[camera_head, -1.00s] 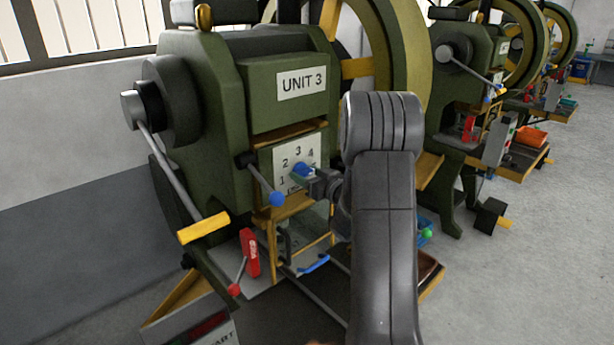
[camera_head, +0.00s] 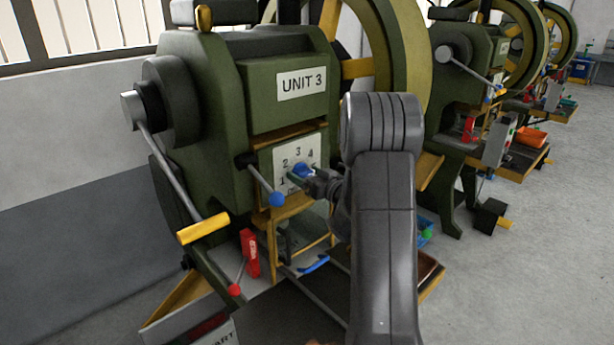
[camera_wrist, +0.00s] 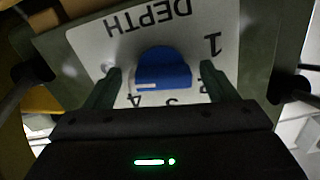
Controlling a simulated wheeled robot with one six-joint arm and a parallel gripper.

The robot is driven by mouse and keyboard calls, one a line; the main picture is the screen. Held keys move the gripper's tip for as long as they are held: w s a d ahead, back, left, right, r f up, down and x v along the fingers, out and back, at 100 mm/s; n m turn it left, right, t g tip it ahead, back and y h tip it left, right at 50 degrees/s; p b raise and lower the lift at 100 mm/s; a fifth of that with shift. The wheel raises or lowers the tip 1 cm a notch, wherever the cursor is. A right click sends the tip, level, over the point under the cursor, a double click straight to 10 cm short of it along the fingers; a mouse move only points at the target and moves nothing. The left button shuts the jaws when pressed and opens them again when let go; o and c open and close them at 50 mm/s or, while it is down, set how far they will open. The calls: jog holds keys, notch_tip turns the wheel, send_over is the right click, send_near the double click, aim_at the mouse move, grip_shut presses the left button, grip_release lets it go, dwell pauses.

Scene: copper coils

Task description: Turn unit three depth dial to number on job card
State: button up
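The unit three depth dial (camera_head: 301,170) is a blue knob on a white plate (camera_head: 284,152) numbered 1 to 4, below the UNIT 3 sign (camera_head: 302,83). In the wrist view the plate is upside down, with DEPTH printed on it. There the dial (camera_wrist: 163,66) has a white mark at its lower left, on the side towards the 4. My gripper (camera_wrist: 160,84) is open, one finger on each side of the dial, with plate visible in the gaps. In the head view my gripper (camera_head: 306,181) is at the dial. I see no readable job card.
A blue-balled lever (camera_head: 277,199) sticks out left of the dial. A yellow-handled lever (camera_head: 203,228), a red-balled lever (camera_head: 234,290) and a red block (camera_head: 250,254) are lower left. Another press (camera_head: 468,90) stands at right. Open floor (camera_head: 560,250) lies right.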

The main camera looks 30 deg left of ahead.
jog(key=b+v, duration=0.3)
jog(key=v, duration=1.1)
jog(key=shift+a, duration=0.15)
jog(key=p+x, duration=0.3)
jog(key=x, duration=1.1)
jog(key=shift+d, duration=0.2)
